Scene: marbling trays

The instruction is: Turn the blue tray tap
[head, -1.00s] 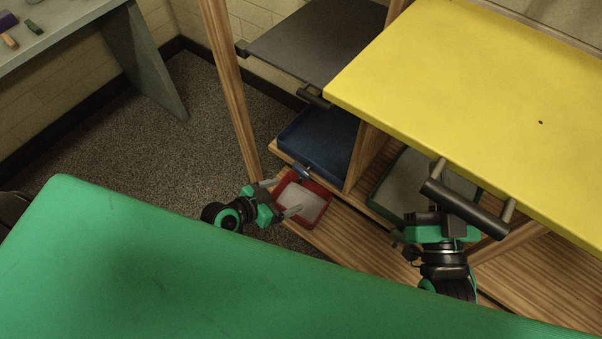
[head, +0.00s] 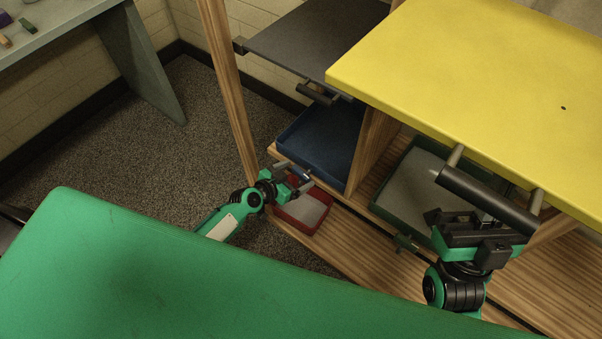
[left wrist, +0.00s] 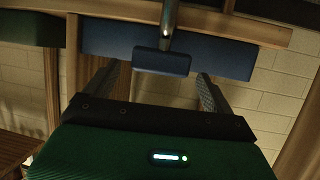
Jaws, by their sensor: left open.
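The blue tray (head: 325,150) sits on the left shelf bay. In the left wrist view its blue underside or wall (left wrist: 222,55) spans the top. Its tap shows there as a metal stem (left wrist: 169,20) with a blue handle (left wrist: 161,64). My left gripper (head: 293,177) is open in front of the tray. In the left wrist view the handle appears between the fingers, with a gap on both sides; I see no contact. In the head view the gripper mostly hides the tap. My right gripper (head: 485,222) is by the yellow board's handle; its jaws are unclear.
A red tray (head: 323,222) with a pale inside sits below my left gripper. A green tray (head: 385,205) with a tap (head: 405,243) is to the right. A dark handle bar (head: 488,200) fronts the yellow board (head: 470,90). A green tabletop (head: 130,260) lies in front.

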